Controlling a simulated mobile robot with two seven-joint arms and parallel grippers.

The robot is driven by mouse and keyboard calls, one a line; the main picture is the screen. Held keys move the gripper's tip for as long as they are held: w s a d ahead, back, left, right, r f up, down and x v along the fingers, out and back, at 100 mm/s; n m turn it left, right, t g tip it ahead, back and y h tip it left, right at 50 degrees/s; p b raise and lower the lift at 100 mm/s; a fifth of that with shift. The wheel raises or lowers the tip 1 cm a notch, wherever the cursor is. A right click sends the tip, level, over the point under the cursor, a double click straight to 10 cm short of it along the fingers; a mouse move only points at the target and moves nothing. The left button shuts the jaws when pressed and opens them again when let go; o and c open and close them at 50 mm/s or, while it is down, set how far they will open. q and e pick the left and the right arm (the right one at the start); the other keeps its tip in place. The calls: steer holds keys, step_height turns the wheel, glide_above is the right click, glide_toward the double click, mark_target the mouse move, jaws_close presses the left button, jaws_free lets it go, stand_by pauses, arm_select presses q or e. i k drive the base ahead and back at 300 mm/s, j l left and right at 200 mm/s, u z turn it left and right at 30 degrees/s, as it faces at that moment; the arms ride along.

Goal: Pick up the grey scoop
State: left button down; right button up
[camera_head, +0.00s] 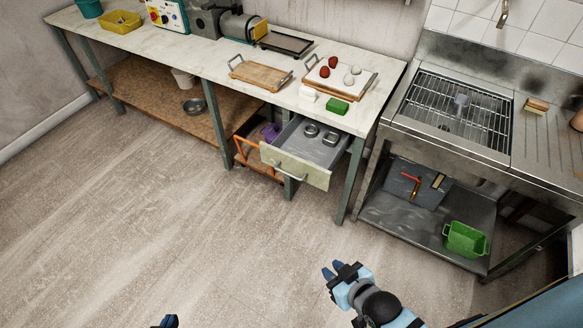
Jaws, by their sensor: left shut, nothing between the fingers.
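I cannot make out a grey scoop for certain. The pulled-out drawer (296,165) under the worktable holds two small grey rounded items (311,130) and (330,138), too small to name. My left gripper (169,321) barely shows at the bottom edge, shut and empty, over the floor and far from the drawer. My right gripper (333,270) is at the lower middle, over the floor in front of the drawer. Its blue fingertips look apart with nothing between them.
The floor in front is clear.

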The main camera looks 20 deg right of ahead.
mark_target(461, 102)
steer(key=z, duration=1.7)
steer(key=i+u, duration=0.1)
steer(key=i, duration=0.4)
